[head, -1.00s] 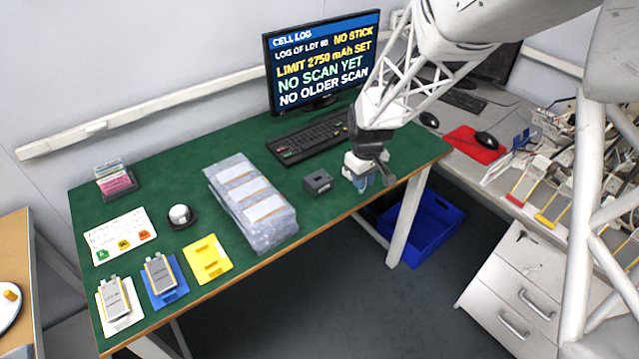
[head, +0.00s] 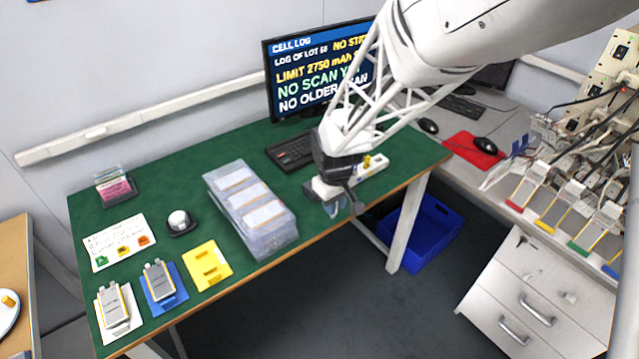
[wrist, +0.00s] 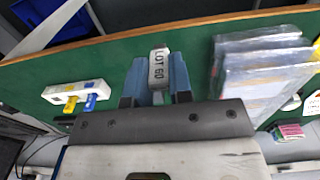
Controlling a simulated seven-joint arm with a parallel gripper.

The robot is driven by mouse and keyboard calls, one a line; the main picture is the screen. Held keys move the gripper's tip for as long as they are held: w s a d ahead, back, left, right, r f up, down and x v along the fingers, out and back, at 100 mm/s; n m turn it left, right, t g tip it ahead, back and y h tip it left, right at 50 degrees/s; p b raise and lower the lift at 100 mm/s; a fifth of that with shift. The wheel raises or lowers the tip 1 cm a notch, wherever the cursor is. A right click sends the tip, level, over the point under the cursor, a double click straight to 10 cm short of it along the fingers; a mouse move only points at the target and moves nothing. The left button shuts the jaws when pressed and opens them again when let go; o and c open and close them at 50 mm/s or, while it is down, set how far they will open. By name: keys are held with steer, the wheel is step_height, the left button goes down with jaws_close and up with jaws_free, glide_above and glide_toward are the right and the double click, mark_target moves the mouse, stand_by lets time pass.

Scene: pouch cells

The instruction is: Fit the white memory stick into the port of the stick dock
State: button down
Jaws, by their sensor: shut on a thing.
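In the head view my gripper (head: 334,207) is over the front edge area of the green table, right of the clear plastic boxes. The stick is not clearly visible there.
A white holder (wrist: 66,93) with a yellow and a blue stick stands on the table, also seen in the head view (head: 376,168). Clear boxes (head: 250,212), a keyboard (head: 287,150) and a monitor (head: 310,75) are nearby. A blue crate (head: 424,232) is on the floor.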

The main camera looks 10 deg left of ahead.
steer(key=w+a, duration=0.2)
steer(key=w, duration=0.3)
steer(key=w+a+f, duration=0.1)
steer(key=w+a, duration=0.1)
steer(key=w, duration=0.2)
steer(key=w+a, duration=0.2)
steer(key=w, duration=0.3)
steer(key=shift+w+a+f, duration=0.15)
steer(key=shift+w+f, duration=0.1)
steer(key=shift+w, duration=0.1)
steer(key=shift+f, duration=0.15)
steer(key=shift+f, duration=1.6)
steer(key=shift+f, duration=0.15)
steer(key=c, duration=1)
jaws_free()
steer(key=shift+c, duration=0.2)
